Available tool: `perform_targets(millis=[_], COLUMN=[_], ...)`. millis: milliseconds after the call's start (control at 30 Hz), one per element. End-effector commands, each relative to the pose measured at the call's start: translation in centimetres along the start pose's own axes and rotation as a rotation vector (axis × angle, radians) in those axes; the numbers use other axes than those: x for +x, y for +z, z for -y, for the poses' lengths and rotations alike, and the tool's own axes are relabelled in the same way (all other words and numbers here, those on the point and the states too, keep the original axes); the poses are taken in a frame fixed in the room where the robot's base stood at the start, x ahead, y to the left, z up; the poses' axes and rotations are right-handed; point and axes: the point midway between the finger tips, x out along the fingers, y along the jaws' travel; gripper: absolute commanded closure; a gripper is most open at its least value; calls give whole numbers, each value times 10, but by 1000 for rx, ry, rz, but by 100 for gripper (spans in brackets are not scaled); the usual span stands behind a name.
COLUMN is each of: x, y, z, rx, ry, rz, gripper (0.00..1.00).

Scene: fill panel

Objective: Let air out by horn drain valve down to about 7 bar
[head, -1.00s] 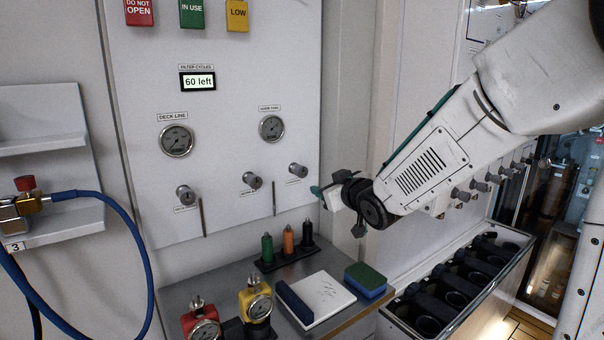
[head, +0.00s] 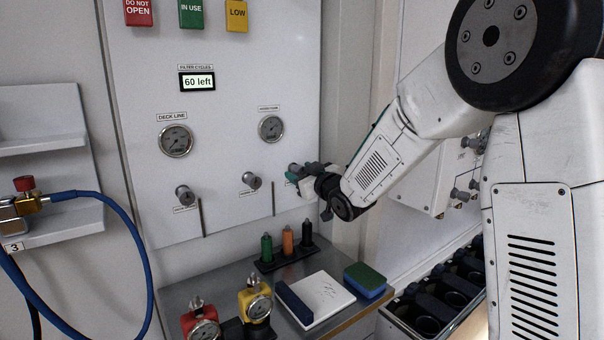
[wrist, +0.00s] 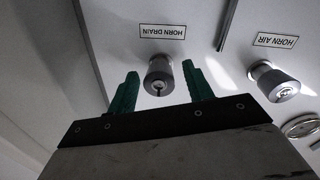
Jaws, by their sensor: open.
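The horn drain valve (wrist: 158,78) is a round metal knob under an upside-down HORN DRAIN label (wrist: 162,31) in the wrist view. My gripper (wrist: 160,74) is open, with its green fingers on either side of the knob; I cannot tell whether they touch it. In the head view my gripper (head: 298,174) is at the panel's right side and mostly hides that knob.
The horn air valve (head: 251,180) sits just left of the drain valve. The deck line gauge (head: 176,140) and another knob (head: 185,195) are further left.

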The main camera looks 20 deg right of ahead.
Motion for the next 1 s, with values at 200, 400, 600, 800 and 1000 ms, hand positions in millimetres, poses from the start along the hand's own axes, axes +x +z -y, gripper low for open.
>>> perform_targets(millis=[200,400,600,800,1000], x=[0,0,0,0,0], y=[0,0,0,0,1], z=[0,0,0,1,1], rx=[0,0,-17,-95,-236], ry=[0,0,0,0,2], rz=[0,0,0,-4,-11], gripper=[57,93,93,93,93])
